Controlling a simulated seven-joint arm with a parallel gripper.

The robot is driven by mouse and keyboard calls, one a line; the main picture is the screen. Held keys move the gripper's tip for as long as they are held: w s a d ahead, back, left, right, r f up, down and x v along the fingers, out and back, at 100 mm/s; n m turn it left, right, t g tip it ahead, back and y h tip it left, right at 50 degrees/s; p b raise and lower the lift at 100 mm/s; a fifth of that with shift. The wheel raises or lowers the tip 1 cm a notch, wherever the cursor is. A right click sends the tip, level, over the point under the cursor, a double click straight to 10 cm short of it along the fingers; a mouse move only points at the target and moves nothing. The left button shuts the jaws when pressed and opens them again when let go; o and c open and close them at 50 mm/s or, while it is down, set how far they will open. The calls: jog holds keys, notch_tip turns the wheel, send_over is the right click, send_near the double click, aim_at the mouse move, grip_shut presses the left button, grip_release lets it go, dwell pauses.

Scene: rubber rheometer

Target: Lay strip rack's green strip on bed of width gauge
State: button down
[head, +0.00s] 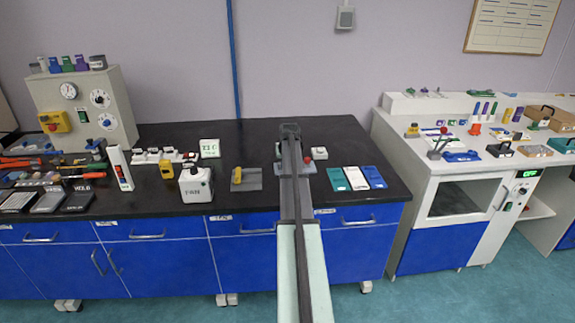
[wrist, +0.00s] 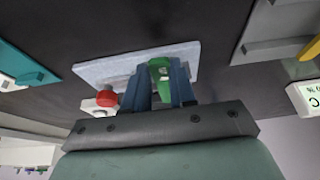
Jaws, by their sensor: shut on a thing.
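My gripper (wrist: 163,68) is shut on a green piece, likely the green strip (wrist: 160,72), which shows between its two dark blue fingers in the wrist view. The fingers are over a light grey plate (wrist: 108,70), likely the width gauge's bed; I cannot tell whether the strip touches it. A red knob (wrist: 107,98) and a white block (wrist: 92,107) are beside the plate. In the head view my arm covers much of this spot; only part of the plate (head: 311,170) shows. I cannot surely identify the strip rack.
A teal card (head: 338,179), a white card (head: 356,178) and a blue card (head: 374,177) lie right of my arm. The black counter's front strip is mostly clear.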

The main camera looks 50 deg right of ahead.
jog(key=shift+f, duration=0.3)
jog(key=c, duration=0.8)
grip_release()
jog(key=shift+c, duration=0.2)
jog(key=shift+r, duration=0.1)
jog(key=v, duration=1.3)
jog(key=shift+r, duration=0.3)
jog(key=shift+s+a, duration=0.1)
